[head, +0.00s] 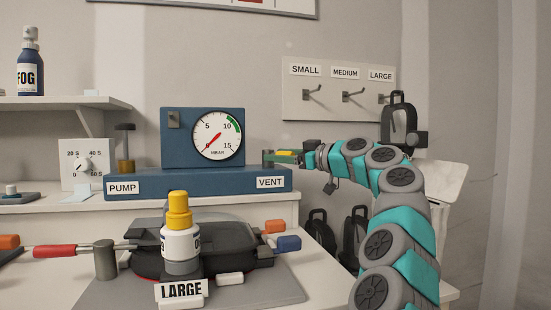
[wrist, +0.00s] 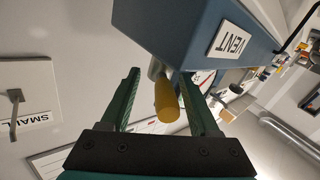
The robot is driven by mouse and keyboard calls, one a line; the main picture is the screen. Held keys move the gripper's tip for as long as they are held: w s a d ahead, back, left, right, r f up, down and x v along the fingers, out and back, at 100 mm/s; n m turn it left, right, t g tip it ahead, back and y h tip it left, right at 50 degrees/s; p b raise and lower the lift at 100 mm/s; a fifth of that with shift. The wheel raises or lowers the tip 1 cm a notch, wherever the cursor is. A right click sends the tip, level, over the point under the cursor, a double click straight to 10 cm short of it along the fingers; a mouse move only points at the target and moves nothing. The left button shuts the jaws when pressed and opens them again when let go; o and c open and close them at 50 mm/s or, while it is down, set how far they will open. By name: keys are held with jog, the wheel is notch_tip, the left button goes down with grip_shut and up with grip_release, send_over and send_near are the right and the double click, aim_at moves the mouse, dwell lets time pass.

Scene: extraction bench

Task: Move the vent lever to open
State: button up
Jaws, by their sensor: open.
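The blue vacuum unit (head: 150,183) stands on the bench, with a PUMP label at its left and a VENT label (head: 271,183) at its right. The VENT label also shows in the wrist view (wrist: 231,41). The vent lever, with a yellow handle (wrist: 167,100), comes off the blue housing near that label. My gripper (wrist: 158,76) is open, with its green fingers on either side of the yellow handle. In the head view my gripper (head: 282,157) is at the unit's right end, where the lever is mostly hidden. I cannot tell whether the fingers touch it.
A round gauge (head: 218,135) is on the unit, its red needle pointing lower left. A yellow-capped bottle (head: 180,240) and a LARGE label stand in front. A hook board (head: 340,105) is on the wall, with a black mask (head: 398,120) at its right.

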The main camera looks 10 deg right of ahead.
jog(key=b+v, duration=0.1)
jog(key=v, duration=0.5)
jog(key=shift+b, duration=0.3)
